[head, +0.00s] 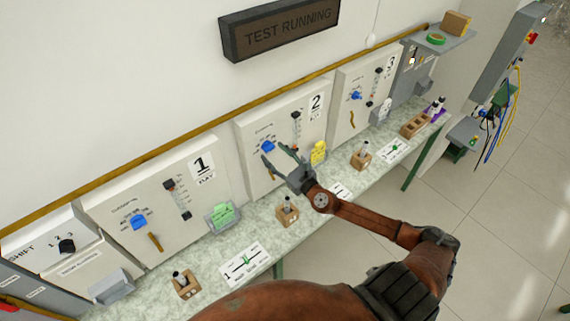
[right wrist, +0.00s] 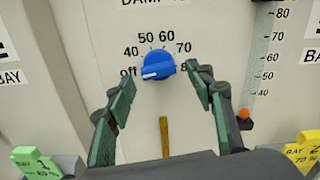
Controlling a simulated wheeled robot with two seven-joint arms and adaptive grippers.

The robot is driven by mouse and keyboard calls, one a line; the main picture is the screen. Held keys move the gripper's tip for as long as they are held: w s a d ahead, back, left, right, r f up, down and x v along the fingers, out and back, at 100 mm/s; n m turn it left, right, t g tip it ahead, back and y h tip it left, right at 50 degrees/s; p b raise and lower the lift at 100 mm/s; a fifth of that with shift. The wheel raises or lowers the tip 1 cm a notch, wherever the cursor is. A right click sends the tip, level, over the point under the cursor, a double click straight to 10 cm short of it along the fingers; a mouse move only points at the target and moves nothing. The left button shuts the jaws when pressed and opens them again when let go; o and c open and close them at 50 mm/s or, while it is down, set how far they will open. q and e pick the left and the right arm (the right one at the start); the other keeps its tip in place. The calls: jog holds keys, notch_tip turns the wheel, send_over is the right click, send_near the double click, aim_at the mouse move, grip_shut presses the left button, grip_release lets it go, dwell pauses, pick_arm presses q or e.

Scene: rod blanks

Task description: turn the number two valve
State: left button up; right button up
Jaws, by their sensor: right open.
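The number two panel (head: 283,112) is on the wall in the middle of the head view. Its blue valve knob (head: 267,146) shows also in the right wrist view (right wrist: 158,66). A scale from off through 40, 50, 60, 70 to 80 runs around it. The white mark on the knob points left, near off. My right gripper (head: 276,157) is open and empty in front of the knob. In the right wrist view its green-padded fingers (right wrist: 163,84) stand left and right below the knob, apart from it. My left gripper is not in view.
A yellow card (head: 319,152) marked bay 2, 70 percent, stands right of the knob. A brown strip (right wrist: 164,137) hangs below it. The number one panel (head: 185,170) and number three panel (head: 360,110) flank it. Wooden blocks with rods (head: 287,215) stand on the counter (head: 215,270).

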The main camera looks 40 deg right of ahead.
jog(key=s, duration=1)
jog(key=shift+s+d, duration=0.4)
